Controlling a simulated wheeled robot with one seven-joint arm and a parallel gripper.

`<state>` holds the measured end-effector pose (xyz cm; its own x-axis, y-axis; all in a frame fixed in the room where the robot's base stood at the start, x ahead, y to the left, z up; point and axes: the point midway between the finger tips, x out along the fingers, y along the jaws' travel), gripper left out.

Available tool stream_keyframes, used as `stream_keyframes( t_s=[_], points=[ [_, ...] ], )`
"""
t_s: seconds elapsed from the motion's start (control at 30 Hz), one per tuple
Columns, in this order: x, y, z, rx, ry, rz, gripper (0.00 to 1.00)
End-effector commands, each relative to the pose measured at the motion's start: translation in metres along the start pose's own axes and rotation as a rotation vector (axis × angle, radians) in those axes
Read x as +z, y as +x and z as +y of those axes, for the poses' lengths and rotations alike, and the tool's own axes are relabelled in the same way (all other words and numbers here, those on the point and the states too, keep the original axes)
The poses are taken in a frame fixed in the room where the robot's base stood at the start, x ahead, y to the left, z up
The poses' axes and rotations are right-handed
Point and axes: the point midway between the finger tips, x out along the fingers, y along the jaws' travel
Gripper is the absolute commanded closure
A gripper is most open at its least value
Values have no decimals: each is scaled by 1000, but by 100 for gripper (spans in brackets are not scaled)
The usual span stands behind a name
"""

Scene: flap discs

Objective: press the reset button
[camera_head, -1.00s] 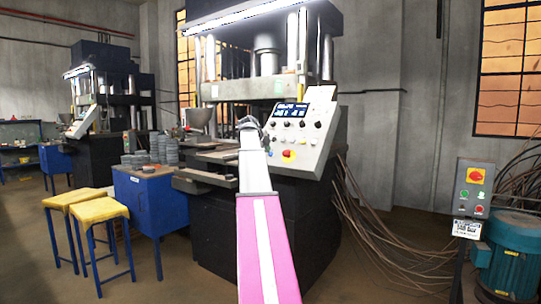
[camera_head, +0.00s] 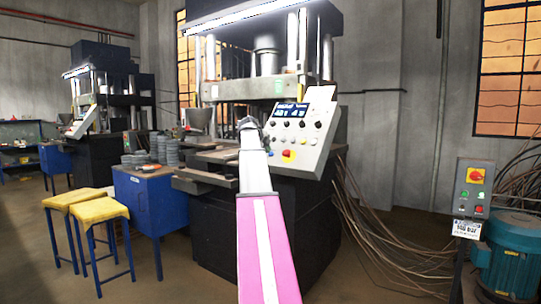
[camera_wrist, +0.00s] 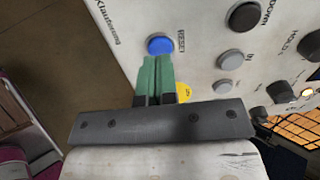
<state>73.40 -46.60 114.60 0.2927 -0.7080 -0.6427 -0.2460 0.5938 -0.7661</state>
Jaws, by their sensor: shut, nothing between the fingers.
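The reset button is a round blue button (camera_wrist: 160,45) on the light grey panel face, with a label beside it that seems to read RESET. My gripper (camera_wrist: 157,60) is shut and empty, its green fingertips at the near edge of the blue button in the wrist view. I cannot tell whether they touch it. In the head view the sloped control panel (camera_head: 317,150) stands on the press, and my gripper (camera_head: 249,124) is at its left edge.
A yellow disc (camera_wrist: 184,91) is partly hidden behind my gripper; the head view shows a red knob (camera_head: 288,155) on yellow there. Grey and black buttons (camera_wrist: 244,16) lie to the right. A blue cabinet (camera_head: 150,205) with stacked discs (camera_head: 168,150) stands left of the press.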

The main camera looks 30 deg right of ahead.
Motion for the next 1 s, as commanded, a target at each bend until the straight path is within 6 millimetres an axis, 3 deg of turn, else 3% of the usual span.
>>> stream_keyframes(
  t_s=[1.0],
  points=[
    [0,16,0,0,0,0,100]
  ],
)
